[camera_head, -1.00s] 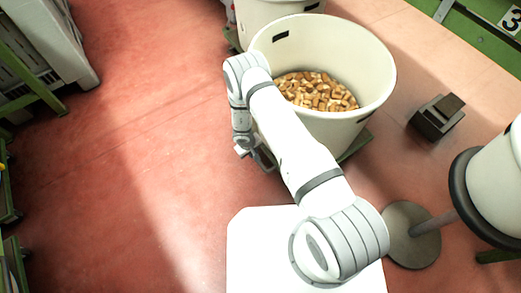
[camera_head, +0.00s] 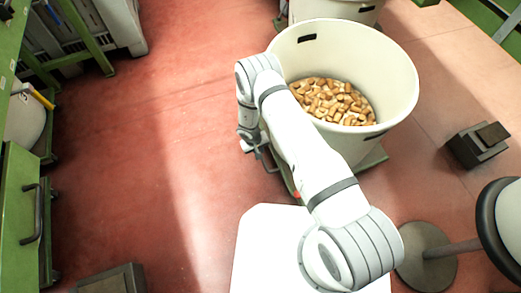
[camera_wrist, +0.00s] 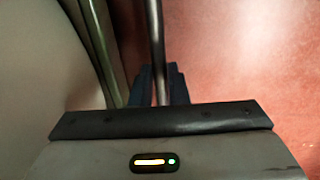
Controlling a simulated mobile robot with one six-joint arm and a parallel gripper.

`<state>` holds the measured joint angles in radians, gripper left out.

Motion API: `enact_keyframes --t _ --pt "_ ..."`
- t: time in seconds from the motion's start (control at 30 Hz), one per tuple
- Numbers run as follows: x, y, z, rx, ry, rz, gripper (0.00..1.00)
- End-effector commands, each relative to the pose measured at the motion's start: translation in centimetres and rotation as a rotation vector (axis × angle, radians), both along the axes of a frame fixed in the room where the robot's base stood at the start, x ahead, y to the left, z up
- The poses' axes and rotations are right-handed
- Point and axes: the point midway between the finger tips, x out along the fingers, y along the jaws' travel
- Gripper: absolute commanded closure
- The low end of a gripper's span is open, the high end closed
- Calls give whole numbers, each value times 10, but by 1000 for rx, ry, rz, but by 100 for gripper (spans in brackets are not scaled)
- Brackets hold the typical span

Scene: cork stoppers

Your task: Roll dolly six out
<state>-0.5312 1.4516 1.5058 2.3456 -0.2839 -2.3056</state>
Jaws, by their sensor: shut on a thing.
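A large cream tub (camera_head: 392,86) full of corks (camera_head: 328,99) stands on a green dolly (camera_head: 372,158) at the upper middle of the head view. Whether it is dolly six cannot be read, as no number shows on it. My gripper (camera_head: 257,151) is low at the tub's left side, small and partly hidden by my wrist. In the wrist view my gripper (camera_wrist: 160,86) has its dark fingers shut on a thin metal bar (camera_wrist: 156,35), apparently the dolly's handle. The tub's pale wall (camera_wrist: 40,60) and a green frame bar (camera_wrist: 97,42) lie left of it.
A second tub (camera_head: 335,10) stands behind. A dark box (camera_head: 478,144) and a round-footed post (camera_head: 427,256) stand at right. Green furniture (camera_head: 20,205) lines the left edge, with a grey box (camera_head: 112,279) at lower left. Open red floor (camera_head: 165,150) lies between.

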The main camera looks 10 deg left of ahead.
Motion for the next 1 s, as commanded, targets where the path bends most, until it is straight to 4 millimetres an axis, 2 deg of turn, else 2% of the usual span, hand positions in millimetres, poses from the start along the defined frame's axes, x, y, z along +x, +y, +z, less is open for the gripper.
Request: enact_keyframes --t 0.07,0.1,0.37,0.67,1.0 --pt "-4 6 -1 9 2 7 100" --pt "-4 6 -1 11 1 6 85" --pt "-2 5 -1 10 -1 4 64" --pt "-1 4 5 9 -2 2 64" --pt "-6 14 60 9 -2 3 64"
